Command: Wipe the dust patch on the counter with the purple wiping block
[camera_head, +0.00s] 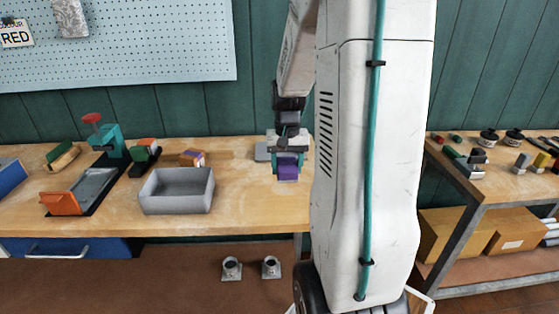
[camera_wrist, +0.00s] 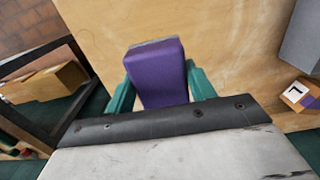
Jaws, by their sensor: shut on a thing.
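The purple wiping block (camera_head: 288,171) is in my gripper (camera_head: 287,161) in the head view, over the right end of the wooden counter (camera_head: 240,185). In the wrist view the block (camera_wrist: 158,75) sits between the two teal fingers of my gripper (camera_wrist: 160,88), which are shut on it. Its lower face is hidden, so I cannot tell if it touches the counter (camera_wrist: 225,50). I cannot make out a clear dust patch in either view.
A grey open bin (camera_head: 177,205) stands left of my gripper, with a small box (camera_head: 192,158) behind it. A vise-like tool (camera_head: 108,142) is farther left. My white column covers the counter's right end. A separate shelf bench (camera_head: 480,185) stands at right.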

